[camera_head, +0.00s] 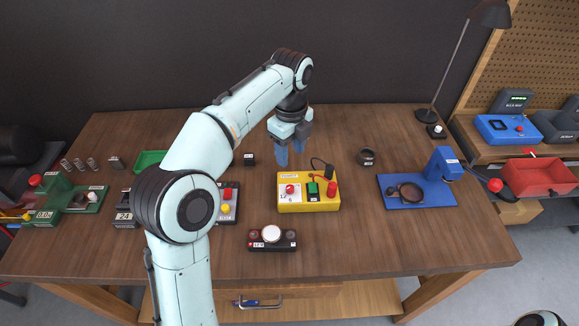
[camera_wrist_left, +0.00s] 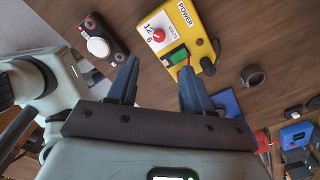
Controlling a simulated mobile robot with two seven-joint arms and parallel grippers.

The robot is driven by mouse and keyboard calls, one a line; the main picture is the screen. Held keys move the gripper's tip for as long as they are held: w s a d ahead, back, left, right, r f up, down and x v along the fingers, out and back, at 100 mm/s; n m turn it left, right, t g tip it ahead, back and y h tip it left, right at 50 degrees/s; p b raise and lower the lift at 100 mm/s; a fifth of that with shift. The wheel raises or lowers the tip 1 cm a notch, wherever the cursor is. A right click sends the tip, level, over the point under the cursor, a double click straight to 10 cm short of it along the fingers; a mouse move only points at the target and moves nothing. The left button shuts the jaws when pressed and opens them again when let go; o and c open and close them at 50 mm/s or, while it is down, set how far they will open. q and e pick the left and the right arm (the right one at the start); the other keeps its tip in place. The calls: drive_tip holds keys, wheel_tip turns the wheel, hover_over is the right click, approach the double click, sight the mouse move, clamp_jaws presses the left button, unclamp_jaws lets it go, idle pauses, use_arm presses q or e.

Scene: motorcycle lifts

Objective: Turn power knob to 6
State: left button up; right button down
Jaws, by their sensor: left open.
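The yellow power box (camera_head: 310,207) sits mid-table in the head view. Its red power knob (camera_head: 290,188) is on a white dial label at its left end. In the left wrist view the box (camera_wrist_left: 191,37) is marked POWER, and the red knob (camera_wrist_left: 159,34) has 12 and 6 printed beside it. I cannot tell where the knob points. My left gripper (camera_head: 290,155) is open and empty, above and behind the box, apart from the knob. Its two blue fingers (camera_wrist_left: 160,72) also show in the left wrist view. My right gripper is not in view.
A black unit with a white button (camera_head: 271,234) lies in front of the box. A black ring (camera_head: 366,157) and a blue stand (camera_head: 447,165) are to the right. A green display device (camera_head: 47,203) stands far left. Bare wood surrounds the box.

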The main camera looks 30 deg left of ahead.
use_arm(q)
drive_tip(key=b, duration=0.2)
hover_over(290, 187)
wheel_tip(290, 187, down, 5)
drive_tip(key=shift+s+d+f, duration=0.1)
drive_tip(key=shift+s+f, duration=0.05)
wheel_tip(290, 187, down, 7)
drive_tip(key=shift+f+b, duration=0.1)
drive_tip(key=shift+b, duration=0.4)
drive_tip(key=shift+w+f, duration=0.2)
drive_tip(key=shift+f, duration=0.2)
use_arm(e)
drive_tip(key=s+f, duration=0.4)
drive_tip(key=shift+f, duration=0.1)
use_arm(q)
clamp_jaws()
